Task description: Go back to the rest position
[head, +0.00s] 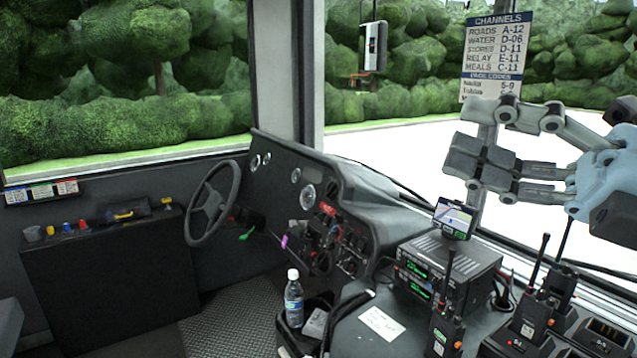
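My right gripper (466,157) comes in from the right edge, raised in front of the windscreen and above the dashboard radio. My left gripper is not in view.
Below my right gripper are a small screen (453,218), a radio unit (449,272) and several handheld radios (448,333). A water bottle (293,301) stands left of the console. A channels sign (495,55) hangs behind the gripper. The steering wheel (212,203) is far left.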

